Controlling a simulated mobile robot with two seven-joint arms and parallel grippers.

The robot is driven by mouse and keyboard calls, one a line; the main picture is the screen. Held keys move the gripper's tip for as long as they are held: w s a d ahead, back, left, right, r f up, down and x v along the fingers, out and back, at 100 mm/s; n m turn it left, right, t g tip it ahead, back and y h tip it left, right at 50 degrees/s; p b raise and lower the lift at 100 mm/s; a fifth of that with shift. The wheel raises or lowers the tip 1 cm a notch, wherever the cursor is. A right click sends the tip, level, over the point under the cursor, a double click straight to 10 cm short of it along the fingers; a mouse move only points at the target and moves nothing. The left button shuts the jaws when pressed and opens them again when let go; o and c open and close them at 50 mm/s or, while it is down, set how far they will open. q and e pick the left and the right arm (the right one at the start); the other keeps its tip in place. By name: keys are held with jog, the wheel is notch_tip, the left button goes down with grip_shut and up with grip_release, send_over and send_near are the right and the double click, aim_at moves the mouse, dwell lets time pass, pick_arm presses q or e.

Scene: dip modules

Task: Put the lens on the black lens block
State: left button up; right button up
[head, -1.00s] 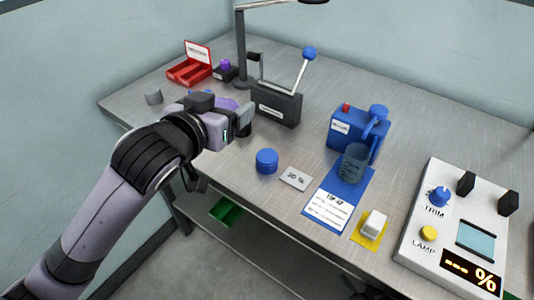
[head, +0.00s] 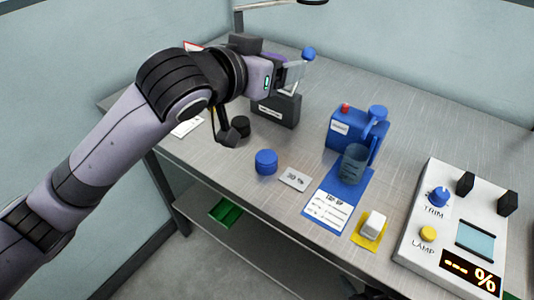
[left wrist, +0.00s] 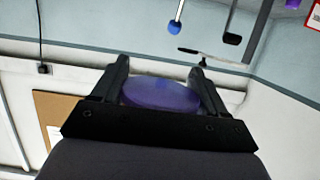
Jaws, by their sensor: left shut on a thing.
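The lens is a purple translucent disc (left wrist: 160,95) between the two fingers of my left gripper (left wrist: 162,85) in the left wrist view. My left gripper (head: 292,74) is shut on it and is held up above the bench, in front of the black lever box in the head view. The lens is mostly hidden by the gripper in the head view. My right gripper is not in view.
The black lever box (head: 277,110) has a blue-knobbed lever (head: 308,54). A blue round jar (head: 266,162), a 20 % card (head: 295,179), a blue device (head: 345,130), a glass beaker (head: 353,165) and a control panel (head: 445,215) stand on the bench. The back right is clear.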

aim_at(271, 152)
pick_arm(q)
notch_tip(271, 152, down, 20)
jog(key=shift+r+b, duration=0.2)
jog(key=shift+b, duration=0.1)
jog(key=shift+f, duration=0.35)
jog(key=o, duration=1)
jog(key=shift+r, duration=0.1)
jog(key=shift+o, duration=0.2)
